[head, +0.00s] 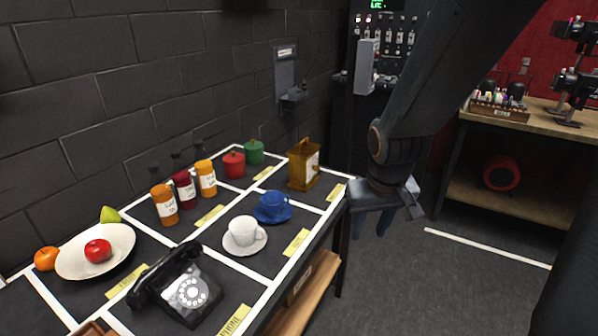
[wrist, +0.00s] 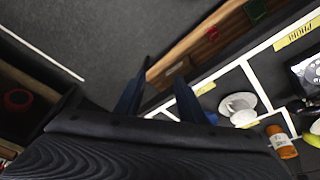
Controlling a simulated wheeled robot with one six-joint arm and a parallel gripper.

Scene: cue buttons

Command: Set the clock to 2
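A brass-coloured box-shaped clock (head: 303,165) with a top handle stands upright at the far right end of the black table. A pale face shows on its right-hand side; its hands are too small to read. My gripper (head: 371,228) hangs to the right of the clock, apart from it, beyond the table's edge. In the wrist view my gripper (wrist: 163,80) has its two dark blue fingers apart with nothing between them. The clock cannot be made out in the wrist view.
The table holds a blue cup (head: 273,205), a white cup (head: 244,233), a black telephone (head: 181,290), a fruit plate (head: 72,262), several labelled bottles (head: 164,205), and red (head: 233,165) and green (head: 254,152) pots. A control panel (head: 385,60) stands behind. Open floor (head: 430,280) lies right of the table.

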